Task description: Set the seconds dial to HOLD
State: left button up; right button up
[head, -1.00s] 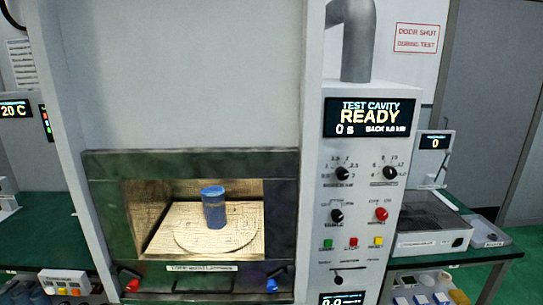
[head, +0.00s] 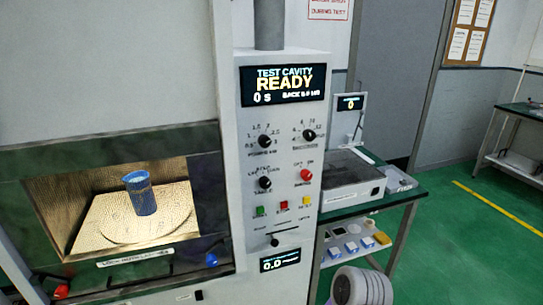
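The seconds dial (head: 308,135) is the black knob at the upper right of the control panel (head: 243,165), with a ring of small marks around it. Its lettering is too small to read, so I cannot tell its exact setting. The panel display (head: 284,85) reads TEST CAVITY, READY and 0 s. Neither gripper shows, and nothing touches the dial.
A blue cup (head: 140,193) stands in the lit cavity. A green-topped bench (head: 405,196) is at right.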

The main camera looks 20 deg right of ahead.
aim_at(309, 135)
jog(key=u, duration=0.05)
jog(key=k, duration=1.1)
jog(key=z, duration=0.75)
jog(key=i, duration=1.55)
jog(key=u, duration=0.7)
